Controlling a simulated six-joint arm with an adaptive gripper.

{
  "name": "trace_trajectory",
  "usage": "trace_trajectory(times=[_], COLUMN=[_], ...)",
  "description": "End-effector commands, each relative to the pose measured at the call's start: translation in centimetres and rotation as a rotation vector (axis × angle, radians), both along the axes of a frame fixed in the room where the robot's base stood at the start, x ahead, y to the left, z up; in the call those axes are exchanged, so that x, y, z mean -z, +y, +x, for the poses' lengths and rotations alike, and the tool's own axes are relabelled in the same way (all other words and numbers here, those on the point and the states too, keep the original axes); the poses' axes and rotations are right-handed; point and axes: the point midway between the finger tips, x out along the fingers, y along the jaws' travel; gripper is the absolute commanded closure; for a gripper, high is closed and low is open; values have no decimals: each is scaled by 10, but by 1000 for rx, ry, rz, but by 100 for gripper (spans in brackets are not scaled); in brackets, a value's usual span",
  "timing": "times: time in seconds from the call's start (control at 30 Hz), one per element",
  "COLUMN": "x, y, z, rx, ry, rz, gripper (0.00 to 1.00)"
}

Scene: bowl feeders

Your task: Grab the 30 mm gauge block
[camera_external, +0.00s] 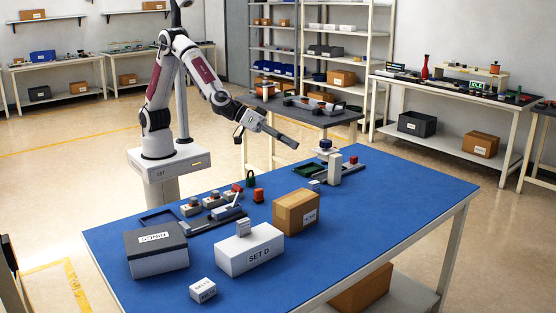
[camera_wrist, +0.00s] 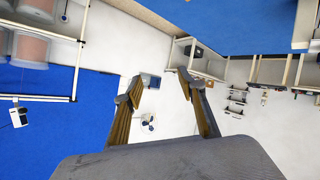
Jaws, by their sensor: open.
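No block in view can be read as marked 30 mm. A small grey block (camera_external: 243,228) stands on top of the white box labelled SET D (camera_external: 250,249), near the middle of the blue table; I cannot tell whether it is the gauge block. My gripper (camera_external: 292,142) is raised above the far part of the table, well apart from that block and touching nothing. In the wrist view its two fingers (camera_wrist: 159,91) are spread with nothing between them. I cannot make out the small grey block in the wrist view.
On the blue table (camera_external: 370,215) stand a dark-lidded box (camera_external: 156,250), a cardboard box (camera_external: 296,211), a small white box (camera_external: 203,289) and a white upright piece (camera_external: 335,168). Small fixtures (camera_external: 212,205) line the side nearest my base. The table's right part is clear.

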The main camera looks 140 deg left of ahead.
Motion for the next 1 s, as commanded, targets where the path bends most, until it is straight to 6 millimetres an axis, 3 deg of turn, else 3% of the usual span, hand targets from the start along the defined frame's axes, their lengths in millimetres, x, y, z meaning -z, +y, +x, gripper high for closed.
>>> trace_trajectory(times=[0.23,0.47,0.7,1.0], x=[49,97,149,209], y=[50,90,127,156], z=[1,-12,-40,-87], rx=[-178,-344,-521,-721], ry=[28,74,145,253], rz=[38,82,136,205], gripper=[60,60,60,60])
